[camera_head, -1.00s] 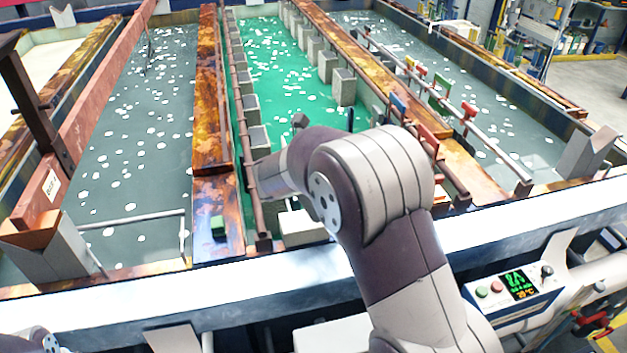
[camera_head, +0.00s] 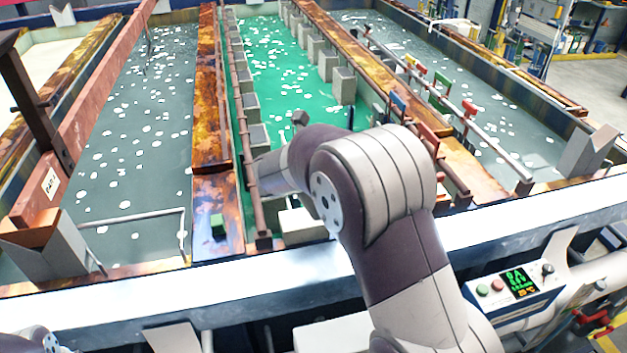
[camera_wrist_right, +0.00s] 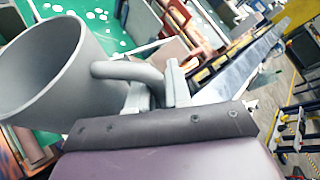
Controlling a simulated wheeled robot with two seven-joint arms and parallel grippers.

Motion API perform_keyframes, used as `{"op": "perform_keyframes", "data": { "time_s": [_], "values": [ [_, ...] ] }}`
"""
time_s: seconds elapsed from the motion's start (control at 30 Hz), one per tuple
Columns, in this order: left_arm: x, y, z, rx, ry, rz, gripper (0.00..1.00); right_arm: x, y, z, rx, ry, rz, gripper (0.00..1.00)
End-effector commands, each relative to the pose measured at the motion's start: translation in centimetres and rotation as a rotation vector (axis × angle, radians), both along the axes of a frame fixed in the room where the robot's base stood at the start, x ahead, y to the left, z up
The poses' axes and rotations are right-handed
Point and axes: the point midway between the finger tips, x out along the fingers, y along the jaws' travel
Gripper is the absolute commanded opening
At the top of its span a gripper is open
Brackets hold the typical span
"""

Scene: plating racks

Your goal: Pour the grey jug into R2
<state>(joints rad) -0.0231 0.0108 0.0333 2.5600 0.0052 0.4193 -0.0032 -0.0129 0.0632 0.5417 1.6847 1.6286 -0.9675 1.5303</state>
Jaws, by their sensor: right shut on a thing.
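The grey jug (camera_wrist_right: 35,85) shows large in the right wrist view, its open mouth tilted towards the camera and its inside looking empty where I can see it. My right gripper (camera_wrist_right: 150,92) is shut on the jug's handle. In the head view my right arm hides the gripper and most or all of the jug, above the front of the green tank. My left gripper is not in view; only a bit of my left arm shows at the bottom left corner. I see no label reading R2.
A green-liquid tank (camera_head: 280,80) lies between two grey-liquid tanks, left (camera_head: 130,140) and right (camera_head: 475,110). Rusty beams (camera_head: 212,100) and rails separate them. A control box (camera_head: 512,285) stands at the front right.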

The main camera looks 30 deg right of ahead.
Motion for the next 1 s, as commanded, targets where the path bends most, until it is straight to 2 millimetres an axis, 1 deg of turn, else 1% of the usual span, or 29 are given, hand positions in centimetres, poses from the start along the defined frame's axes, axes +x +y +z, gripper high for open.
{"op": "perform_keyframes", "data": {
  "time_s": [0.1,0.2,0.5,0.87,1.0],
  "values": [
    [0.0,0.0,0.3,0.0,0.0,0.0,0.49,0.1,0.0,0.3,-0.004,0.002,0.0,0.0],
    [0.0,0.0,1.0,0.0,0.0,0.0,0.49,0.2,0.1,0.7,-0.019,0.026,-0.001,0.0],
    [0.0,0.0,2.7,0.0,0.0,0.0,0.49,0.6,0.3,0.9,-0.075,0.121,0.0,0.0],
    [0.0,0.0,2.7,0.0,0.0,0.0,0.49,0.6,0.3,0.7,-0.085,0.137,-0.001,0.0],
    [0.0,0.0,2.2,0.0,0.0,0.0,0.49,0.6,0.3,0.6,-0.084,0.136,-0.001,0.0]
  ]
}}
